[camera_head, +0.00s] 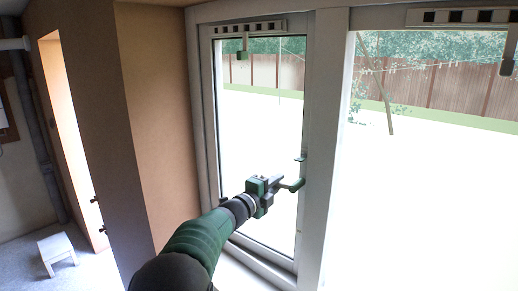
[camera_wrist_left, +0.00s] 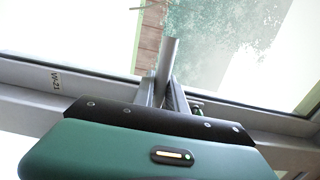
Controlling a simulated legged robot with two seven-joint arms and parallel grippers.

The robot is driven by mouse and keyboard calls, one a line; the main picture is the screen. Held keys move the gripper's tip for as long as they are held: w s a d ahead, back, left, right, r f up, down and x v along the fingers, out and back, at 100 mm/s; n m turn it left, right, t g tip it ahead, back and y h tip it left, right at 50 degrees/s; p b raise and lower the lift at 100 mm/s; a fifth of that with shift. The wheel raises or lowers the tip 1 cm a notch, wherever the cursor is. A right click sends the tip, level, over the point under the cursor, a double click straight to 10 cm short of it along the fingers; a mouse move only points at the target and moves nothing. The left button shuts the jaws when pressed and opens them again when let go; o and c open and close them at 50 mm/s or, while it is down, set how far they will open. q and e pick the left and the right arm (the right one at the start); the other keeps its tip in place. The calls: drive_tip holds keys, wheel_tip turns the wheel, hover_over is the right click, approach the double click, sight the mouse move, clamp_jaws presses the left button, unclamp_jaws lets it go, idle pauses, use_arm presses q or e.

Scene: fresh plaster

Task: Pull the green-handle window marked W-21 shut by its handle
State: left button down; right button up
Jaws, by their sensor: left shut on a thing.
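The white-framed window sash (camera_head: 308,110) stands in the left opening, and I cannot tell how wide any gap at its edge is. My left gripper (camera_head: 278,186) is shut on the handle, reaching in from the lower left. In the left wrist view my left gripper (camera_wrist_left: 165,90) has its fingers on both sides of the handle bar (camera_wrist_left: 168,55), which looks grey there. A small W-21 label (camera_wrist_left: 55,79) is on the white frame. My right gripper is not in view.
A second large pane (camera_head: 430,180) is to the right, beyond a white post (camera_head: 325,130). A tan wall (camera_head: 155,110) stands close on the left. A white stool (camera_head: 57,250) is on the floor at the far left. A fence (camera_head: 440,88) is outside.

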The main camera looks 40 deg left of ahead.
use_arm(q)
drive_tip(key=shift+s+a, duration=0.2)
drive_tip(key=shift+s+a+m+h+p, duration=0.15)
drive_tip(key=shift+s+a+m+h, duration=0.2)
drive_tip(key=shift+s, duration=0.3)
drive_tip(key=shift+s+a+m+h+p, duration=0.1)
drive_tip(key=shift+s+h+p, duration=0.05)
drive_tip(key=shift+s+h, duration=0.4)
drive_tip(key=c, duration=1.7)
unclamp_jaws()
drive_tip(key=shift+s, duration=0.1)
drive_tip(key=o, duration=1)
drive_tip(key=shift+a+f, duration=0.1)
drive_tip(key=shift+a, duration=0.1)
drive_tip(key=o, duration=0.5)
drive_tip(key=shift+d, duration=0.1)
drive_tip(key=shift+d, duration=0.1)
